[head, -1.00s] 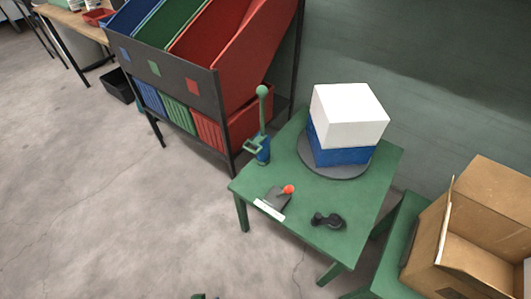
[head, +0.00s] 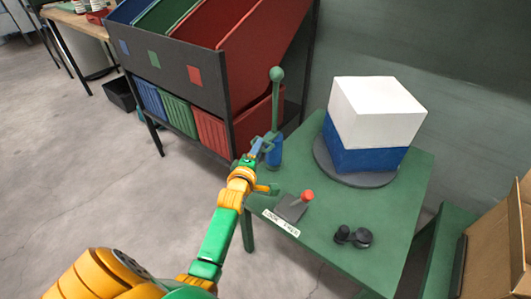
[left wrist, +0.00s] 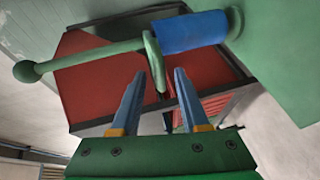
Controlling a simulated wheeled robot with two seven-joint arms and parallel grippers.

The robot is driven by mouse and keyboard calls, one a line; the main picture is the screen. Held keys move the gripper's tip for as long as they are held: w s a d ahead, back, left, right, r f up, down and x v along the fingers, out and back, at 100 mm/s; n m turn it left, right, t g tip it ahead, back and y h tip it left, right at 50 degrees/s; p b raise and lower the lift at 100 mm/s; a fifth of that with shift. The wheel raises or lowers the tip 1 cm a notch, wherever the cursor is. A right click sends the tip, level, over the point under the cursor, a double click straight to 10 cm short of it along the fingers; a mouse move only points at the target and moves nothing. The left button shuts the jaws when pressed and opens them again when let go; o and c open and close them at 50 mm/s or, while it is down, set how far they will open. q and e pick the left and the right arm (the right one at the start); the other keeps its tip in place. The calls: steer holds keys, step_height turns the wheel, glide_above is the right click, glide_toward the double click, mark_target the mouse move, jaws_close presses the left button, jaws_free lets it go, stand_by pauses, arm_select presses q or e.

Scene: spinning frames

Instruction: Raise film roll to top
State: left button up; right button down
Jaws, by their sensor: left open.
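The film roll looks like the blue cylinder (head: 274,152) on an upright green post with a ball top (head: 276,74), at the left edge of the green table (head: 385,235). My left gripper (head: 262,143) is open, just left of the post at about the blue cylinder's upper end. In the left wrist view, the blue cylinder (left wrist: 190,33) lies beyond the fingertips. A green flange (left wrist: 154,60) at its end shows between and beyond the open fingers (left wrist: 158,78). I cannot tell whether they touch it. My right gripper is not in view.
A white and blue box (head: 375,115) stands on a grey round plate (head: 330,170) on the table. A red-knobbed lever (head: 306,196) and a small black part (head: 353,237) are nearer. A bin rack (head: 185,75) stands behind; a cardboard box (head: 505,240) is at right.

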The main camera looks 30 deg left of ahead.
arm_select(q)
steer(key=shift+x, duration=1.15)
steer(key=shift+d, duration=0.1)
jaws_close()
steer(key=shift+s+f, duration=0.1)
